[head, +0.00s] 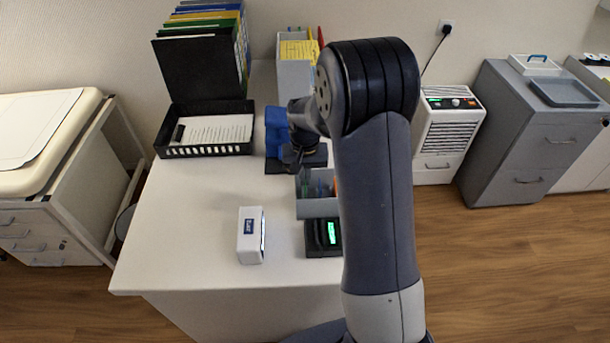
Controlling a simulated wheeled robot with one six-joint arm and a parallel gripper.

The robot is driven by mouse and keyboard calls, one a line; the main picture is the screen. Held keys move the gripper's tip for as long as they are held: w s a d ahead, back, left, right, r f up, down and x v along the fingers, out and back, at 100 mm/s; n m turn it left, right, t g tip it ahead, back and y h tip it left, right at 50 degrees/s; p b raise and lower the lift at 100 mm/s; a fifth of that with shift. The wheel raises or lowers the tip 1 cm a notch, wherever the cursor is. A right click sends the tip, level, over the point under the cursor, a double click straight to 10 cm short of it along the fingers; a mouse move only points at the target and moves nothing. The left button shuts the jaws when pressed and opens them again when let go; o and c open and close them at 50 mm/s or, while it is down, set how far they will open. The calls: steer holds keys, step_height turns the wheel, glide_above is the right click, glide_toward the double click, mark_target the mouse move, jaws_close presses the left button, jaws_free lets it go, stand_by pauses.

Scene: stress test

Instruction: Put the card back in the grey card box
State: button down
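A small grey open box (317,208) with coloured cards or dividers standing in it is on the white desk, partly hidden on its right by my arm. It looks like the grey card box. I cannot make out a separate loose card. My gripper (304,164) points down over the desk, behind the grey box and in front of a blue object (275,132). Its fingers are dark and small in this view, so I cannot tell whether they are open or hold anything.
A white box-shaped device (249,236) and a black device with a green display (322,238) stand near the front. A black tray (210,150) of papers, a file rack (200,70) and a taller grey holder (295,80) stand behind. The desk's left front is clear.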

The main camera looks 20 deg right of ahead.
steer(key=shift+f+b, duration=0.6)
steer(key=shift+f, duration=0.4)
steer(key=c, duration=2.1)
jaws_free()
steer(key=shift+c, duration=0.2)
steer(key=o, duration=0.5)
steer(key=shift+o, duration=0.2)
step_height(320, 180, up, 11)
steer(key=shift+f, duration=0.1)
